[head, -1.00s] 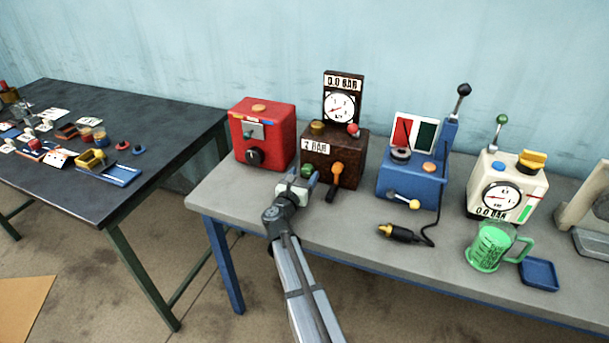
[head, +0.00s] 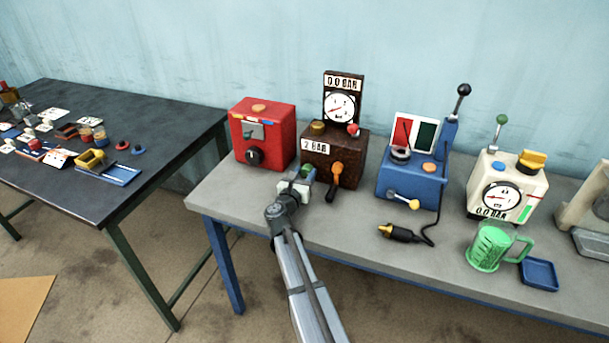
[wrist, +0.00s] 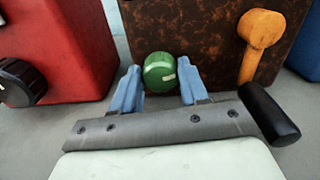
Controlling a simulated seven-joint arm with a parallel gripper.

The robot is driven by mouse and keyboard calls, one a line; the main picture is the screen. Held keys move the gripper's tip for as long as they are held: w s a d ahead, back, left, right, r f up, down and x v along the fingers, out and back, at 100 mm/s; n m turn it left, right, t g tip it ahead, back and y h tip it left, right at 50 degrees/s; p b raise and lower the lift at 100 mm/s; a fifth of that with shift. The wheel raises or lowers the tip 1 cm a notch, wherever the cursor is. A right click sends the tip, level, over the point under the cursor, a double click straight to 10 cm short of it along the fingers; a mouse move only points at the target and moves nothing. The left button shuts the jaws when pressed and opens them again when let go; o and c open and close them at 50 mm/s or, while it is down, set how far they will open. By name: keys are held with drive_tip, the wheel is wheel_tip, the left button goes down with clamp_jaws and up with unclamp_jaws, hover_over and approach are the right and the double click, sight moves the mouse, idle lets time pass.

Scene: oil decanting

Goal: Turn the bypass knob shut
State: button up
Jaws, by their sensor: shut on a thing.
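The green round knob (wrist: 158,74) with a pale mark sits low on the front of the brown machine (head: 333,152). In the wrist view my gripper (wrist: 161,80) has its two blue fingers on either side of the knob and is shut on it. In the head view the gripper (head: 306,176) reaches the lower left of the machine's front and partly hides the knob. I take this green knob to be the bypass knob; no label on it is readable. The gauge (head: 340,107) above the machine reads 0.0 BAR.
An orange lever (wrist: 259,42) with a black handle hangs close right of my gripper. The red box (head: 264,130) with a black dial stands close left. The blue machine (head: 408,178) stands further right.

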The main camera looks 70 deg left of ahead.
drive_tip(key=shift+c, duration=0.8)
drive_tip(key=shift+n, duration=0.3)
drive_tip(key=n, duration=0.3)
drive_tip(key=shift+n, duration=1.9)
drive_tip(key=o, duration=1.1)
drive_tip(key=shift+c, duration=0.2)
